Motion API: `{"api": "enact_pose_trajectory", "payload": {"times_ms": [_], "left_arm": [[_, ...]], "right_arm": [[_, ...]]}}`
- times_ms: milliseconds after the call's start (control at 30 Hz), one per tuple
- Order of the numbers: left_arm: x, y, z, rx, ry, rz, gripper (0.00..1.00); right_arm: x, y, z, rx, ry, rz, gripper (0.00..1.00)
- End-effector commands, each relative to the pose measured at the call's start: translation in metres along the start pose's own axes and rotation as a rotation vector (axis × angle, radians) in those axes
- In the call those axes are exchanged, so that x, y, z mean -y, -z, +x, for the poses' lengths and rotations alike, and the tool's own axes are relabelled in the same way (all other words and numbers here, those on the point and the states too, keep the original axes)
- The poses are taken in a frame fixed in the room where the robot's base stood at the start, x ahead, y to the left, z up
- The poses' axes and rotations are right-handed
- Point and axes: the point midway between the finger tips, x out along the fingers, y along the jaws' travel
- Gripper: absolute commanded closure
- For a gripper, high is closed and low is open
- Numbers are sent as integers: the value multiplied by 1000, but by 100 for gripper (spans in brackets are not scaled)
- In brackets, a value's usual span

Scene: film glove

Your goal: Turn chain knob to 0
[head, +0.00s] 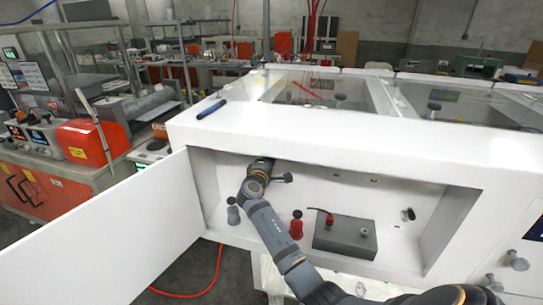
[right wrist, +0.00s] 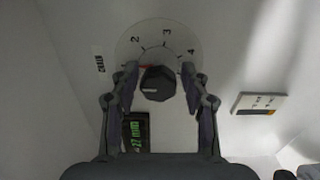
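The chain knob (right wrist: 157,84) is a dark round knob in the middle of a pale dial plate (right wrist: 150,36) marked 2, 3 and 4. The word CHAIN stands left of the dial. The 0 is not visible; the fingers cover part of the dial. A small red mark shows at the knob's upper left. My right gripper (right wrist: 159,72) is open, one finger on each side of the knob. I cannot tell whether either finger touches it. In the head view my right arm reaches into the white cabinet (head: 330,135); the knob is hidden there. My left gripper is not in view.
A green digital display (right wrist: 136,132) sits below the knob, and a small white switch plate (right wrist: 258,104) is to its right. The cabinet door (head: 110,240) stands open left.

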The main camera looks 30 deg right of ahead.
Motion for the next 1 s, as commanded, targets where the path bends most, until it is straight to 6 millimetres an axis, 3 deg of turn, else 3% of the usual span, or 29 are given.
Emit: {"api": "enact_pose_trajectory", "payload": {"times_ms": [333,433,800,1000], "left_arm": [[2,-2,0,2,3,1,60],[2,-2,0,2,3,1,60],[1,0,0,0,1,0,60],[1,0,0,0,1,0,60]], "right_arm": [[-1,0,-1,0,-1,2,42],[0,1,-9,-2,0,3,42],[1,0,-94,-1,4,4,42],[0,0,-118,-1,1,3,42]]}}
